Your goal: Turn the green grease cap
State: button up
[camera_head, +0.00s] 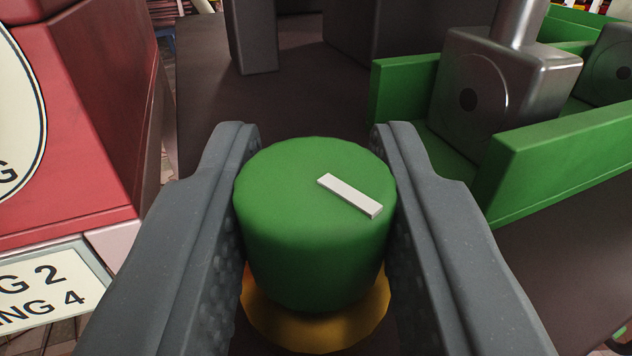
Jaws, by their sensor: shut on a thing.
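The green grease cap (290,180) is a short upright cylinder in the middle of the view. A raised white bar (349,195) on its top runs from the centre toward the lower right. Below the cap a yellow-orange round base (262,318) shows. My gripper (315,145) is shut on the cap, with one grey finger against its left side and the other against its right side. The fingers hide the cap's two sides.
A green trough with metal blocks (500,95) stands close by on the right. A red body (70,120) with a white dial is on the left, with a lettered plate (45,295) below it. Dark grey uprights (252,35) stand behind on the brown surface (300,100).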

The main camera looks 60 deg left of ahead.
jog(key=m+t+h, duration=0.4)
jog(key=t, duration=0.1)
jog(key=shift+s+a+t, duration=0.15)
jog(key=shift+a+t, duration=0.05)
jog(key=shift+t, duration=0.1)
jog(key=m+t+h+p, duration=0.1)
jog(key=h, duration=0.1)
jog(key=m+t+h+p, duration=0.1)
jog(key=m+h, duration=0.1)
jog(key=shift+r+t+p, duration=0.2)
jog(key=shift+t+p, duration=0.1)
jog(key=shift+d+m+t+h+p, duration=0.1)
jog(key=shift+m+t+h+p, duration=0.6)
jog(key=shift+m+h+p, duration=0.7)
jog(key=shift+w+m+h, duration=0.2)
jog(key=shift+m+h, duration=0.1)
jog(key=shift+h, duration=0.5)
jog(key=o, duration=1)
jog(key=shift+f, duration=0.1)
jog(key=shift+d, duration=0.1)
